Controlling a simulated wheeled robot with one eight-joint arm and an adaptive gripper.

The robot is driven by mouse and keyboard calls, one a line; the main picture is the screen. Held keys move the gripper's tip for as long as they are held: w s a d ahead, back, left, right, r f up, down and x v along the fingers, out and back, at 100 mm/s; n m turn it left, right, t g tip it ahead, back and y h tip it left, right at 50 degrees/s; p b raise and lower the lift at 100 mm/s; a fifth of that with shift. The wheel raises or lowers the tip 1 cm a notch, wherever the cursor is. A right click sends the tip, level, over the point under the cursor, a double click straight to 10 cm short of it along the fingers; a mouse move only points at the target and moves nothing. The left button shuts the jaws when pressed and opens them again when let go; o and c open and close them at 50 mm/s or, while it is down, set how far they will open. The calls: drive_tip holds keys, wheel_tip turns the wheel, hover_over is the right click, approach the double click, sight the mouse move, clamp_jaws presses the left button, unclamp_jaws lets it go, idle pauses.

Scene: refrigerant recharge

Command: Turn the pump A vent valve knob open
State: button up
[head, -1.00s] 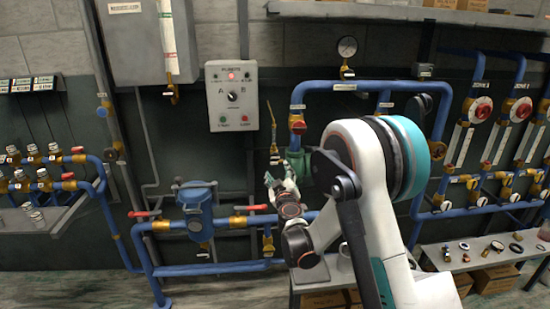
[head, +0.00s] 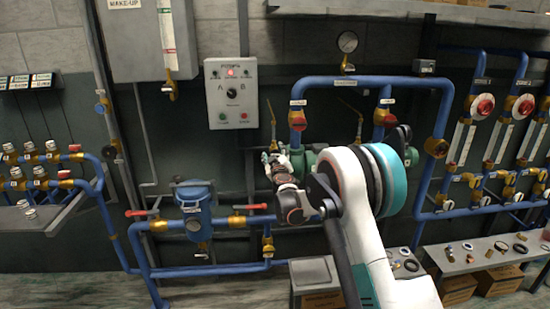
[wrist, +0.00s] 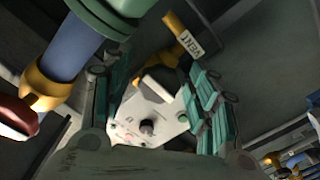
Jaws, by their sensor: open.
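The pump A vent valve shows in the head view as a thin yellow stem (head: 272,112) left of the green pump (head: 303,160). In the wrist view, a yellow bar with a white VENT tag (wrist: 190,41) rises between and beyond the fingers. A white, rounded part (wrist: 158,84) lies below the tag, between the fingers; I cannot tell whether it is the knob. My gripper (head: 270,157) is just below the stem in the head view. It is open, with its fingers spread apart in the wrist view (wrist: 155,95). I see no clear contact.
Blue pipe (wrist: 68,45) with a brass fitting and red handle runs close at left in the wrist view. The pump control box (head: 231,93) hangs above the gripper. A second yellow stem (head: 350,106) stands to the right. A blue filter vessel (head: 195,208) stands lower left.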

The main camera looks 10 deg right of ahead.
drive_tip(key=c, duration=1.1)
drive_tip(key=shift+n, duration=0.3)
drive_tip(key=n+p, duration=0.1)
drive_tip(key=n, duration=0.2)
drive_tip(key=shift+n, duration=0.3)
drive_tip(key=n, duration=0.4)
drive_tip(key=shift+n+p, duration=0.3)
drive_tip(key=shift+p, duration=0.1)
drive_tip(key=n, duration=0.4)
drive_tip(key=shift+p, duration=0.3)
drive_tip(key=shift+n, duration=2.5)
